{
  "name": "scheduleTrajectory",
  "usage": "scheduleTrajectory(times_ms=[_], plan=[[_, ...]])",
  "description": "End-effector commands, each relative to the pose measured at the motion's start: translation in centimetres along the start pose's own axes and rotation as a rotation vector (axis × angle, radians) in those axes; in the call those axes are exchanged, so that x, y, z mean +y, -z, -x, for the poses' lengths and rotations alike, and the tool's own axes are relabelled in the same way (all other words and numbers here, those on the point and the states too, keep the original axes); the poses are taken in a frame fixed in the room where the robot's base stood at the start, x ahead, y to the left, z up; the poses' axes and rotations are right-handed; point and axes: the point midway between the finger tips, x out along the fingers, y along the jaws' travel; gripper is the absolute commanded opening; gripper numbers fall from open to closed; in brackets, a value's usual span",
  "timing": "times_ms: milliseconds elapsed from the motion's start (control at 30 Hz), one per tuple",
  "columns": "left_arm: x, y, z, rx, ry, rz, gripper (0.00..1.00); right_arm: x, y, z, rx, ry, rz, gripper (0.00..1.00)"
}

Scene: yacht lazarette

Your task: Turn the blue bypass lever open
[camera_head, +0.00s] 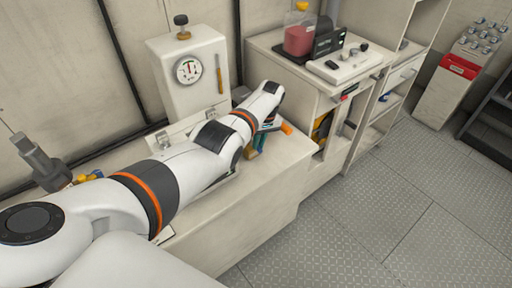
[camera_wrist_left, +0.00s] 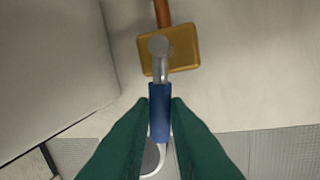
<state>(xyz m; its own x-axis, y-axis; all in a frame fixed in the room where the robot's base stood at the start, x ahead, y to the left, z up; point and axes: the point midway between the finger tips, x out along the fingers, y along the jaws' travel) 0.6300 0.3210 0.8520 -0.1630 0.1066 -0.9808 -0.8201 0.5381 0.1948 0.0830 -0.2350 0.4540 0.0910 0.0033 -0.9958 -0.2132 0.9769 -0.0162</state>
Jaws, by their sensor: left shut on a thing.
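The blue bypass lever (camera_wrist_left: 160,112) is in the left wrist view, a blue sleeve on a grey metal arm. The arm comes off a round pivot on a brass valve body (camera_wrist_left: 181,50) with a copper pipe (camera_wrist_left: 162,12) behind it. My left gripper (camera_wrist_left: 160,104) has its green fingers on both sides of the blue sleeve and is shut on it. In the head view my left gripper (camera_head: 258,140) is at the bench's far end, and my arm hides most of the valve and lever there. My right gripper is not in view.
A white box with a round gauge (camera_head: 188,69) stands behind my left arm. A cabinet (camera_head: 300,85) bearing a red-filled container (camera_head: 299,38) stands beyond the gripper. The pale bench (camera_head: 262,185) has bare room in front, and the metal floor (camera_head: 370,215) is clear.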

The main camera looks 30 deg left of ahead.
Motion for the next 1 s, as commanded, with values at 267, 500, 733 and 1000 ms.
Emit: scheduleTrajectory(times_ms=[267, 500, 733, 1000], plan=[[-0.4, 0.0, -0.1, 0.029, 0.000, 0.141, 0.00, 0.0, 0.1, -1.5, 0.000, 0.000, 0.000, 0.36], [-0.5, 0.0, 0.0, 0.039, -0.001, 0.193, 0.00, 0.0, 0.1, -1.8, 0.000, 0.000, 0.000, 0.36], [-0.5, -0.1, 0.1, 0.041, 0.000, 0.201, 0.00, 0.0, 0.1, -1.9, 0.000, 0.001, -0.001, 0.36], [-0.5, -0.1, 0.1, 0.041, 0.001, 0.201, 0.23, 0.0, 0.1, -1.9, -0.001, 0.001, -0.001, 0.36]])
